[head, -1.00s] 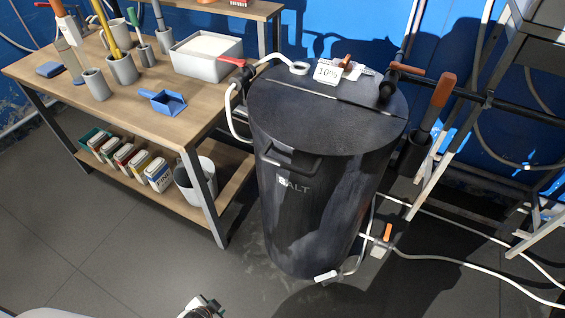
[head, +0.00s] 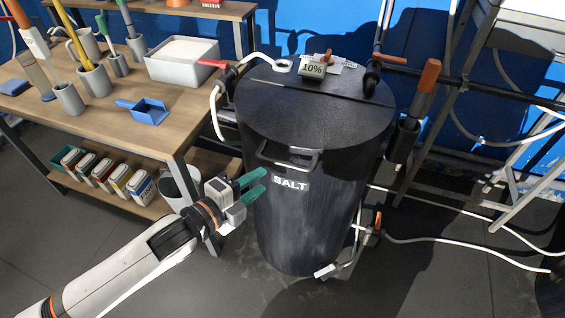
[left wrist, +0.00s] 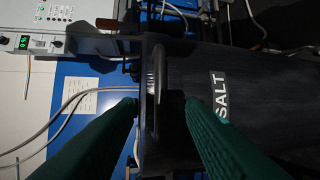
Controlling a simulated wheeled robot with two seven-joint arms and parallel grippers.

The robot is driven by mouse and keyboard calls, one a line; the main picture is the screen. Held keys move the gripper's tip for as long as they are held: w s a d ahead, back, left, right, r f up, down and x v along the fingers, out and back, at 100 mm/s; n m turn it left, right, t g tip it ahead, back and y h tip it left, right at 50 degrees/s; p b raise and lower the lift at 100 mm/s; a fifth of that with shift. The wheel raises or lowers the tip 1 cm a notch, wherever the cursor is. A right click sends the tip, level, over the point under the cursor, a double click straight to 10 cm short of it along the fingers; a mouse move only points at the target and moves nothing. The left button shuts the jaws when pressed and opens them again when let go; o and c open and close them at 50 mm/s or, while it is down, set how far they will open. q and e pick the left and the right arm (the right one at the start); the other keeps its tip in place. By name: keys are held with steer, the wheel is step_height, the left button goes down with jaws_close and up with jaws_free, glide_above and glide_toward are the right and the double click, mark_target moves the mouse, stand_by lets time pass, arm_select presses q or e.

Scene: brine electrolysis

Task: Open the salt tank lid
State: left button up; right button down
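The black salt tank (head: 305,225), marked SALT, stands upright on the floor. Its dark round lid (head: 310,115) lies flat and closed on top. A grey bar handle (head: 289,162) juts from the lid's front edge, above the label. My left gripper (head: 262,182) has green fingers, spread open and empty, just left of the handle and slightly below it in the head view. In the left wrist view the handle (left wrist: 157,85) shows between and beyond the two fingertips (left wrist: 162,103); contact cannot be told. My right gripper is in neither view.
A wooden bench (head: 105,115) with a white salt bin (head: 183,62) and a blue scoop (head: 146,110) stands left of the tank. A metal rack (head: 475,90) stands right.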

mark_target(282, 166)
arm_select(q)
steer(key=x, duration=1)
steer(key=shift+f, duration=0.1)
jaws_close()
